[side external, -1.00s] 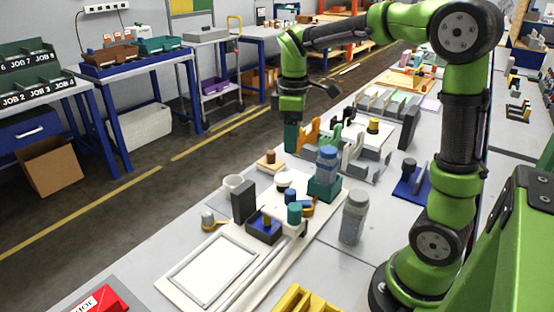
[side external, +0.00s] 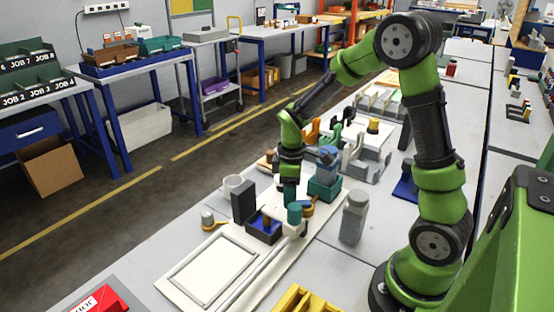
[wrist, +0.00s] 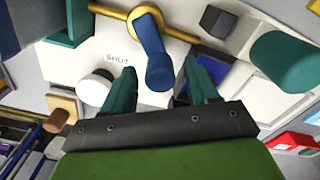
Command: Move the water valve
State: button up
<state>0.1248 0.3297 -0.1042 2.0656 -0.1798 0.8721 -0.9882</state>
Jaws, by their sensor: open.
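The water valve has a blue lever (wrist: 150,45) on a brass-coloured pipe (wrist: 110,12), with a "SHUT" label (wrist: 118,58) printed on the pale board beside it. In the wrist view the lever's end points down between my two teal fingers. My gripper (wrist: 159,68) is open, one finger on each side of the lever, with visible gaps and no clear contact. In the side view my gripper (side external: 289,192) points down over the plotter area. The brass part of the valve (side external: 308,208) shows just right of it; the lever is mostly hidden there.
A blue-topped jar in a teal holder (side external: 325,190) stands to the right.

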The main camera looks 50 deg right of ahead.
jog(key=shift+f, duration=0.35)
jog(key=shift+c, duration=0.4)
jog(key=c, duration=1)
jog(key=shift+o, duration=0.2)
